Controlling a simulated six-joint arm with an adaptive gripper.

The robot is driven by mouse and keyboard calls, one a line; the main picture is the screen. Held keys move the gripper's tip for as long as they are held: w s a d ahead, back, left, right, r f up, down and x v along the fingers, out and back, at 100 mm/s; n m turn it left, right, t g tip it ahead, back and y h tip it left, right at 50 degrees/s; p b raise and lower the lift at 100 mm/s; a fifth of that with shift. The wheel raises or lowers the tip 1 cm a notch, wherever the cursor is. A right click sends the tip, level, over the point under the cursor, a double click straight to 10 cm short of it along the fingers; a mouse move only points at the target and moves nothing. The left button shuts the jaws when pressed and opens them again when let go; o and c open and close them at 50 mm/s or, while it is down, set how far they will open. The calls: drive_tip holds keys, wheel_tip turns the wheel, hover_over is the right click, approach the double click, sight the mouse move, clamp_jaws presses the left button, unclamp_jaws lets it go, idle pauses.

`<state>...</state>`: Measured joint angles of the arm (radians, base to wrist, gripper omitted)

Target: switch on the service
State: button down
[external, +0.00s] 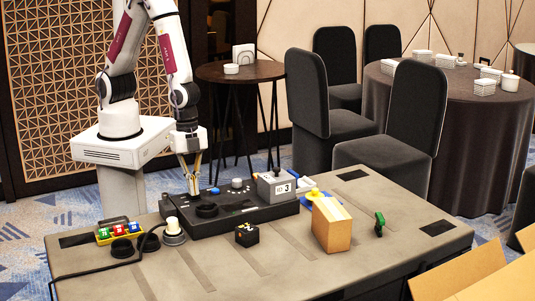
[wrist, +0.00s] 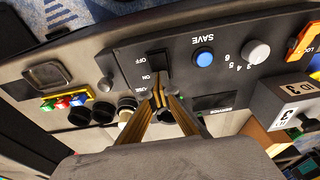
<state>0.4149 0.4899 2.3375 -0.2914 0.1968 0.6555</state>
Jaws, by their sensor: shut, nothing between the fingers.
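A black console (external: 235,215) lies on the table in the external view. In the wrist view its face (wrist: 120,42) carries a dark rocker switch (wrist: 157,62) marked OFF and ON. Its pressed side cannot be made out. A small plate that seems to read SERVICE (wrist: 228,106) is right of my fingers, upside down. My gripper (wrist: 160,92) is shut and empty, its fingertips just beside the ON end of the switch; contact is unclear. In the external view my gripper (external: 193,191) points down over the console's left part. The fingers hide part of the panel below the switch.
A blue SAVE button (wrist: 205,57) and a numbered grey knob (wrist: 256,52) sit right of the switch. A grey box marked ID 3 (external: 274,189) stands on the console. A cardboard box (external: 331,226), a small black cube (external: 246,235) and a coloured block tray (external: 119,231) are nearby.

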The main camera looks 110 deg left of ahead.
drive_tip(key=shift+w+d+f+g+y, duration=0.1)
drive_tip(key=shift+d+f+g+y, duration=0.05)
drive_tip(key=shift+f+g+y, duration=0.15)
idle(0.4)
drive_tip(key=shift+s+a+r, duration=0.1)
drive_tip(key=shift+s+a, duration=0.45)
drive_tip(key=shift+r, duration=0.2)
idle(0.4)
wheel_tip(320, 180, up, 14)
drive_tip(key=s+a, duration=0.1)
drive_tip(key=shift+s+a+f, duration=0.25)
drive_tip(key=shift+s+a, duration=0.05)
drive_tip(key=shift+a, duration=0.05)
idle(0.7)
idle(0.3)
drive_tip(key=shift+w+d+r+t, duration=0.25)
drive_tip(key=shift+w+d+t, duration=0.15)
drive_tip(key=shift+w, duration=0.15)
